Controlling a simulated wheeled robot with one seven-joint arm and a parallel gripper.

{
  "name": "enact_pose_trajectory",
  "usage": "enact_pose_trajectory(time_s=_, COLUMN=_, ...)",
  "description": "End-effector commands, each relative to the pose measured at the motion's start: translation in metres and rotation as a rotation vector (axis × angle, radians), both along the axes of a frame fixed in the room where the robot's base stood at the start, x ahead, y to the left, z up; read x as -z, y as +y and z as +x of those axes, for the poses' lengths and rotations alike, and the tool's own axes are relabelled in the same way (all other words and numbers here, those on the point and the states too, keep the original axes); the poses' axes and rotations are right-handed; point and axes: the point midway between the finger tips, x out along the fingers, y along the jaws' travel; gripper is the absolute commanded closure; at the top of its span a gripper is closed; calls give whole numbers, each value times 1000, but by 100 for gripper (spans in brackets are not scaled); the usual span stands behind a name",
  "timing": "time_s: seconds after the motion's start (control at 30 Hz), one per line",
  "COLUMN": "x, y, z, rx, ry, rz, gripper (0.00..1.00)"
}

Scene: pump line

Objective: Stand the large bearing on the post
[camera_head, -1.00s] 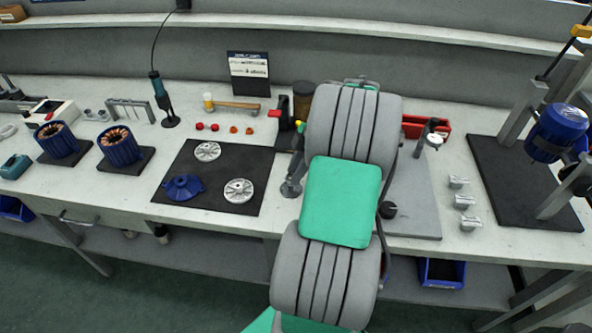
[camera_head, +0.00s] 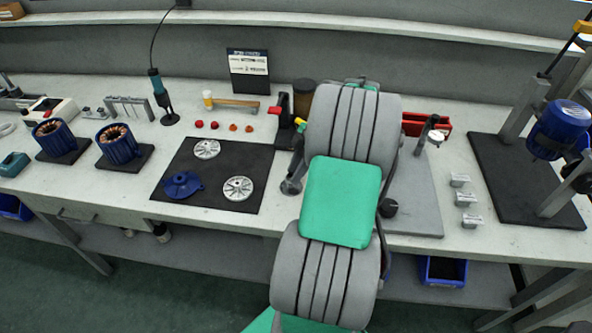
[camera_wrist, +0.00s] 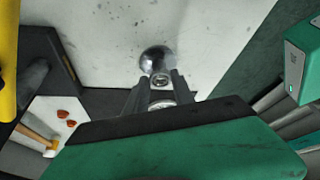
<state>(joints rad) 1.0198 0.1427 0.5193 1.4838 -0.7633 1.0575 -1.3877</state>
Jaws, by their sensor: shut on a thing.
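My gripper (camera_wrist: 160,94) points down at the bench in the wrist view, its dark fingers close together. It is shut on a small ring-shaped metal thing (camera_wrist: 161,80), which looks like the large bearing; the fingers hide much of it. Just beyond the fingertips a shiny round metal piece (camera_wrist: 155,60) stands over the white bench top, perhaps the post or its base. I cannot tell whether the ring touches it. In the head view my arm covers most of this spot; a grey round-footed piece (camera_head: 291,186) shows left of the arm.
A dark mat (camera_head: 166,204) with a blue cover and two silver discs lies to the left. A hammer (camera_head: 236,102) and several red caps lie behind. A grey plate (camera_head: 420,205) and several small metal blocks are to the right. The bench's front edge is close.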

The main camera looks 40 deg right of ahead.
Motion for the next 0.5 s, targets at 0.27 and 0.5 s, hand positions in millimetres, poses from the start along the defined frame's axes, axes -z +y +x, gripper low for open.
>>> enact_pose_trajectory(time_s=0.27, x=3, y=0, z=0, rx=0, ry=0, rz=0, gripper=97)
enact_pose_trajectory(time_s=0.5, x=4, y=0, z=0, rx=0, ry=0, rz=0, gripper=69)
